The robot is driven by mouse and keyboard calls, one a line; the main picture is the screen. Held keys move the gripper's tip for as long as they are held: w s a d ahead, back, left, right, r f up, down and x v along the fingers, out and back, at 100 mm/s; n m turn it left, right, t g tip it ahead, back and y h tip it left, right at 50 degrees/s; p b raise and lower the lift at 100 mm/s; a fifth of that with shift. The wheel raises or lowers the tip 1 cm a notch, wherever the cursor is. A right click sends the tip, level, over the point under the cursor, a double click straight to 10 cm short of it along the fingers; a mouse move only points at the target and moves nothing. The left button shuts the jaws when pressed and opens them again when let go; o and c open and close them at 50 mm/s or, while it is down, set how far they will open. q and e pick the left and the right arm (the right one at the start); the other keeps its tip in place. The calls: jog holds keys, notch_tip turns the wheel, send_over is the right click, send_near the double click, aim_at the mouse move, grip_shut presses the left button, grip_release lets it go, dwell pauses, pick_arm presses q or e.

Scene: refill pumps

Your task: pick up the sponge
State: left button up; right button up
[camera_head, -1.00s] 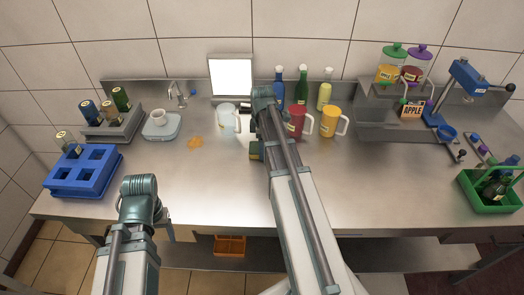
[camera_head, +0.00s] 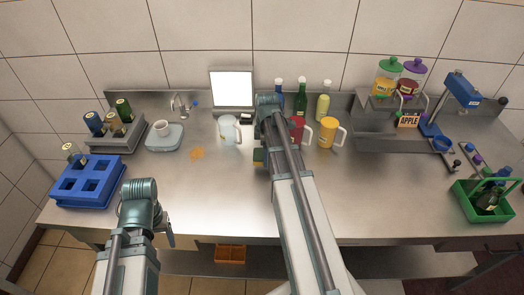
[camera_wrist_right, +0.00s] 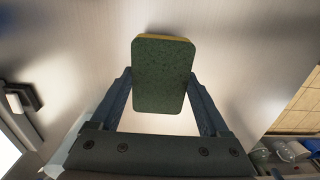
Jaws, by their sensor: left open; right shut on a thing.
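The sponge (camera_wrist_right: 163,76), green with a yellow layer, is between the two fingers of my right gripper (camera_wrist_right: 163,92) in the right wrist view. The gripper is shut on it. In the head view the sponge (camera_head: 259,157) shows only as a small yellow and green piece beside my right arm, which hides the rest. My left gripper (camera_head: 168,232) is in front of the counter's front edge at the left, away from the sponge. It holds nothing that I can see.
A white mug (camera_head: 228,130), a red pitcher (camera_head: 297,128) and a yellow pitcher (camera_head: 328,133) stand behind. A blue crate (camera_head: 84,183) is at left, a green basket (camera_head: 482,205) at right. The front middle is clear.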

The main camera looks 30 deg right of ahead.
jog(key=s+d, duration=0.1)
jog(key=s, duration=0.3)
jog(key=s+d, duration=0.1)
jog(key=s, duration=0.4)
jog(key=s+d+r+p, duration=0.1)
jog(key=s, duration=0.3)
jog(key=shift+s+d, duration=0.2)
jog(key=shift+s, duration=0.05)
jog(key=o, duration=0.6)
jog(key=c, duration=0.5)
jog(key=shift+a, duration=0.1)
